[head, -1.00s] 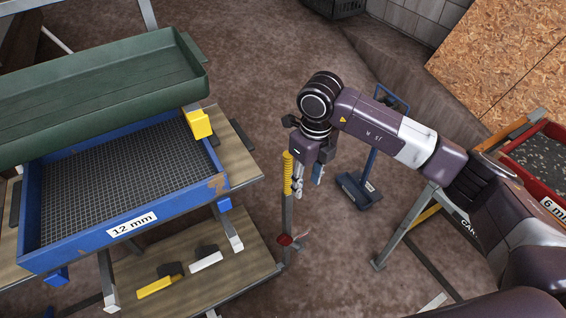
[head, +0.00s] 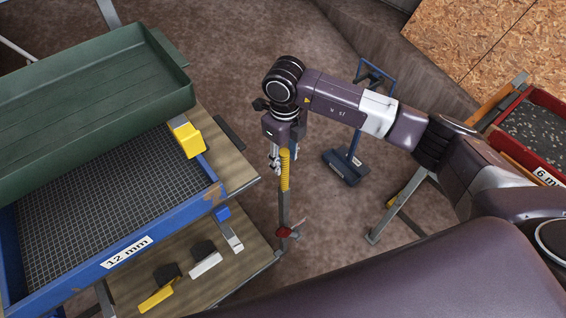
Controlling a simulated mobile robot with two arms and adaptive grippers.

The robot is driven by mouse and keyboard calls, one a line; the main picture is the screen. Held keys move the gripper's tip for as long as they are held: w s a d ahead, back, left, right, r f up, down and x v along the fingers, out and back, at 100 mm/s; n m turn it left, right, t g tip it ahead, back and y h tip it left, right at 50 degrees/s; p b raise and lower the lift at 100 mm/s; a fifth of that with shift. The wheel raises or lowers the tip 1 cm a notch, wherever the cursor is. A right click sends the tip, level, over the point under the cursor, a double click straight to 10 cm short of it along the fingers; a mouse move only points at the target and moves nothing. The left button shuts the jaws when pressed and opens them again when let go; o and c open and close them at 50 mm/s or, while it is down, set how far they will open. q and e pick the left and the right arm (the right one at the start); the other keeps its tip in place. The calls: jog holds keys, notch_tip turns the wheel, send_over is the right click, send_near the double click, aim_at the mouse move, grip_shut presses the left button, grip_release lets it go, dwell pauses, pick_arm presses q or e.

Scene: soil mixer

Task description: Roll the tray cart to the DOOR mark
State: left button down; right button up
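A wheeled-looking stand with wooden shelves (head: 232,165) fills the left side; I take it as the tray cart, though no wheels show clearly. An upright post with a yellow ribbed grip (head: 285,172) and a red piece low on it stands at its right corner. My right gripper (head: 279,158) points down at the top of this grip. One finger shows just left of it; the other is not clear, so I cannot tell whether it is closed on the grip. My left gripper is out of view. No DOOR mark is visible.
A blue 12 mm sieve (head: 128,256) and a green tray (head: 95,95) sit on the stand. A blue-handled floor tool (head: 347,166) stands behind my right gripper. A red 6 mm sieve (head: 541,173) on a stand is at right. Brown floor between is open.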

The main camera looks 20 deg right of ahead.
jog(key=shift+w+f+p, duration=0.1)
jog(key=shift+f+p, duration=0.3)
jog(key=shift+f, duration=1.75)
grip_shut()
